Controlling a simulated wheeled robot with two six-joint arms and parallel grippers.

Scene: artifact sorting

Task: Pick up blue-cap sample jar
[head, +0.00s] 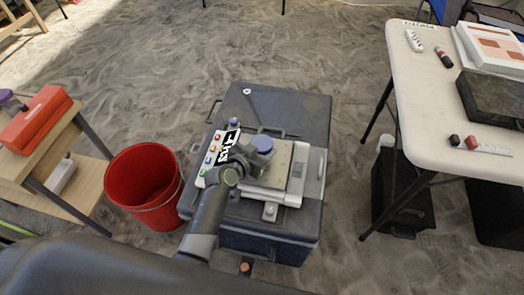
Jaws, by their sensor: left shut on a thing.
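The blue-cap sample jar (262,144) shows mainly as a round blue-violet cap above a dark blue case. My left gripper (254,158) is shut on the jar, with its arm reaching up from the bottom of the head view. The gripper hides most of the jar's body, and I cannot tell whether the jar touches the surface below it. My right gripper is not in view.
The dark case (285,107) carries a white-framed tray (297,170) and a panel with coloured buttons (212,150). A red bucket (145,205) stands left on sand. A wooden shelf (85,190) is far left, a white table (425,90) right.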

